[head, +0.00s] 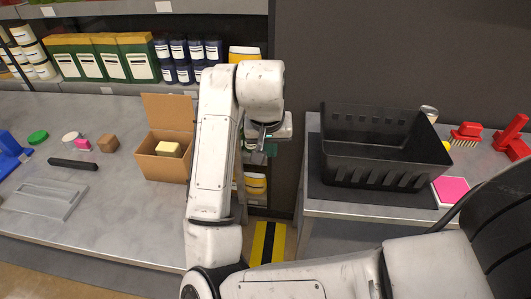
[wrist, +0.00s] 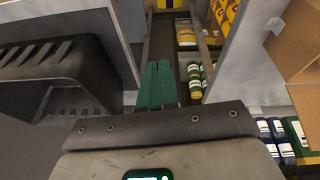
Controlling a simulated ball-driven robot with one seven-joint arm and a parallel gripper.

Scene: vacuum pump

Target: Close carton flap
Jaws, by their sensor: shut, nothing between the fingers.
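An open brown carton (head: 163,164) stands on the left grey table, with a yellow block (head: 168,149) inside it. Its rear flap (head: 168,112) stands upright. My arm's forearm passes in front of the carton's right edge and hides a little of it. The carton also shows in part at the right edge of the wrist view (wrist: 298,62). My gripper, with green fingers (wrist: 159,72), is shut and empty. It hangs pointing down over the gap between the two tables, to the right of the carton and apart from it.
A black crate (head: 375,176) stands on the right table, close to my gripper. A black bar (head: 73,164), a grey tray (head: 45,199) and small items lie left of the carton. The table front is clear.

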